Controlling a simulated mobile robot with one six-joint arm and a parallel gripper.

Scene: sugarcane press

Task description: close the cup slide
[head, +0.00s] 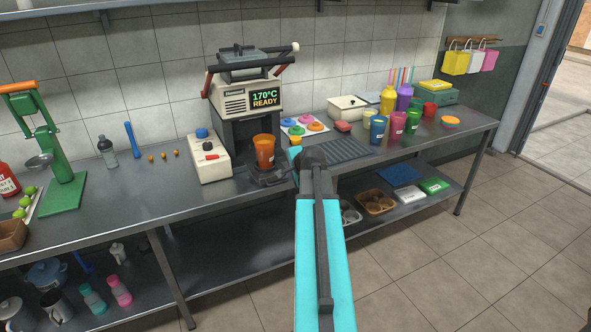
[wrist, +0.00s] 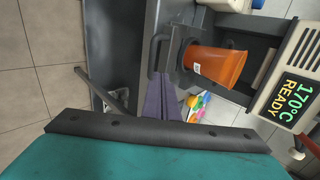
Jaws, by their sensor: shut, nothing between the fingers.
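The cup slide (head: 268,178) is a dark tray at the foot of the press (head: 245,100), sticking out toward the counter's front edge. An orange cup (head: 264,151) stands on it. In the wrist view the slide (wrist: 174,56) shows with its bar handle (wrist: 155,54) at its outer end, and the orange cup (wrist: 216,66) on it. My gripper (wrist: 163,78) is shut and empty, its fingertips close beside the handle end of the slide. I cannot tell whether they touch. In the head view my arm hides the fingers.
A white control box (head: 208,157) stands left of the slide. A dark drain grate (head: 340,150) and several colored cups lie to the right. The press display (head: 265,98) reads 170°C READY. A lower shelf (head: 225,262) runs under the counter.

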